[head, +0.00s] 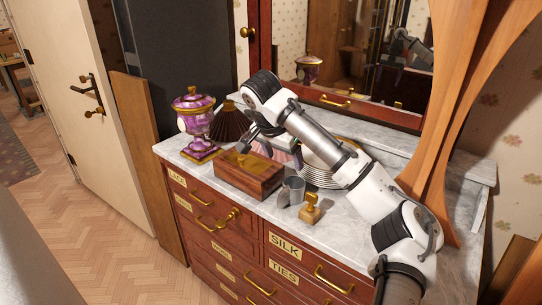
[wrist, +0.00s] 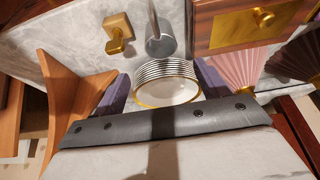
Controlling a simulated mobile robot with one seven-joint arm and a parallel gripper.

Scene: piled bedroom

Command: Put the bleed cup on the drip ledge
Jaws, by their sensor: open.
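A small grey metal cup (head: 291,190), which fits the bleed cup, stands upright on the marble dresser top near the front edge. It also shows at the top of the wrist view (wrist: 160,46). A raised marble ledge (head: 462,178) runs along the back of the dresser, below the mirror; it may be the drip ledge, but no label shows.
Stacked plates (head: 318,173) are behind. A pink fan (wrist: 242,62), dark fan (head: 229,124) and purple urn (head: 195,126) crowd the left.

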